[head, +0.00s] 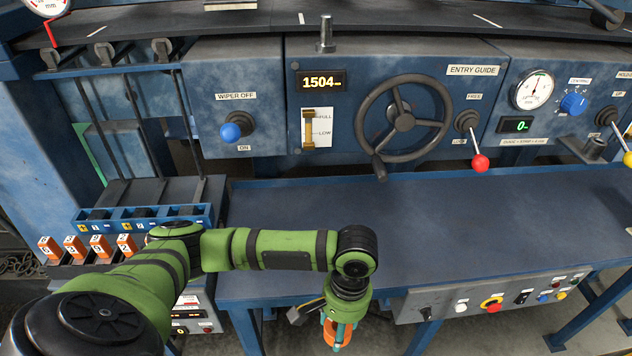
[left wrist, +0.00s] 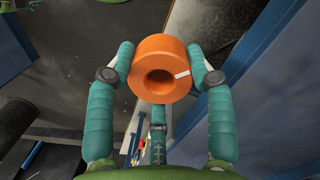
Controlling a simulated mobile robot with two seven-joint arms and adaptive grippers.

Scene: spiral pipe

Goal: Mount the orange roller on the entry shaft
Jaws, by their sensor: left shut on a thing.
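The orange roller (left wrist: 152,86) is a short cylinder with a round bore and a small white mark on its end face. My left gripper (left wrist: 163,68) is shut on it, with one teal finger on each side. In the head view the roller (head: 332,334) hangs at the bottom, in front of the table's front edge, partly hidden by the gripper (head: 340,330). An upright metal shaft (head: 325,38) stands on the ledge above the ENTRY GUIDE panel, bare and apart from the roller; it looks like the entry shaft. My right gripper is not in view.
The blue table (head: 450,230) is clear. Above it the panel carries a black handwheel (head: 403,118), a red-knobbed lever (head: 479,162), a blue WIPER knob (head: 231,132) and a 1504 display (head: 320,82). Orange numbered blocks (head: 100,246) sit at the left by a blue rack (head: 143,222).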

